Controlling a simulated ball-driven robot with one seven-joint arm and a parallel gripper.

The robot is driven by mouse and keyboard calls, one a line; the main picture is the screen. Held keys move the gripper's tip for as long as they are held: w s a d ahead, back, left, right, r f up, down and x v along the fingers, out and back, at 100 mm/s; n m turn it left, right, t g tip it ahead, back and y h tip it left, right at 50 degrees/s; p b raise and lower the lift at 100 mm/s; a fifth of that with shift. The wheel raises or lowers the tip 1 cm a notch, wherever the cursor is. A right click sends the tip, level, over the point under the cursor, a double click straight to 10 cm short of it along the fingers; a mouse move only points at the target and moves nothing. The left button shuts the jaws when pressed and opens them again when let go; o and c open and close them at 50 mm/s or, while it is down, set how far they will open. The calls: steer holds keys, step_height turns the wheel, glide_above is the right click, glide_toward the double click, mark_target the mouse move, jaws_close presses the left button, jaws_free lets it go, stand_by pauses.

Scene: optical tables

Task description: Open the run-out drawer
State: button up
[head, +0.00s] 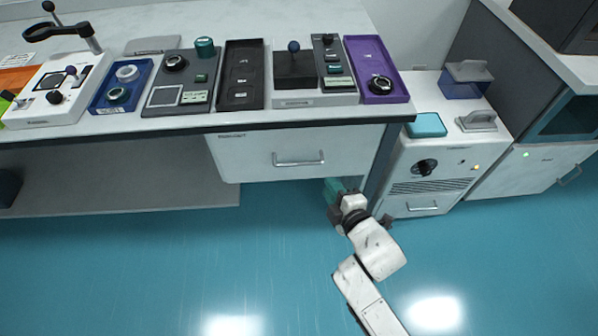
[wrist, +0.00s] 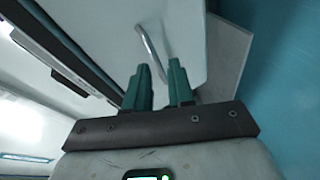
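The drawer (head: 258,152) is a white front under the table top, with a small dark label at its upper left. It looks shut. In the wrist view the handle (wrist: 152,50) lies just beyond my fingertips, on the pale drawer front (wrist: 187,35). My gripper (head: 333,187) has teal fingers and is below and right of the handle, near the drawer's lower right corner. The wrist view shows the fingers (wrist: 159,66) apart with nothing between them. The gripper appears not to touch the handle.
The table top (head: 220,119) above carries several devices and trays, including a purple tray (head: 370,62). A table leg (head: 380,160) stands right of the drawer. A white cabinet unit (head: 440,165) with a knob stands farther right. The blue floor before the drawer is clear.

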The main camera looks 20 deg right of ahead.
mark_target(300, 164)
steer(key=w+a+n, duration=0.1)
steer(key=w, duration=0.3)
steer(key=w+a+f+n+t+y, duration=0.1)
steer(key=w, duration=0.3)
steer(key=w+a+f+n+b, duration=0.1)
steer(key=w, duration=0.3)
steer(key=shift+w+a+t+y, duration=0.1)
steer(key=shift+a+t+y, duration=0.2)
steer(key=shift+a+t, duration=0.1)
jaws_close()
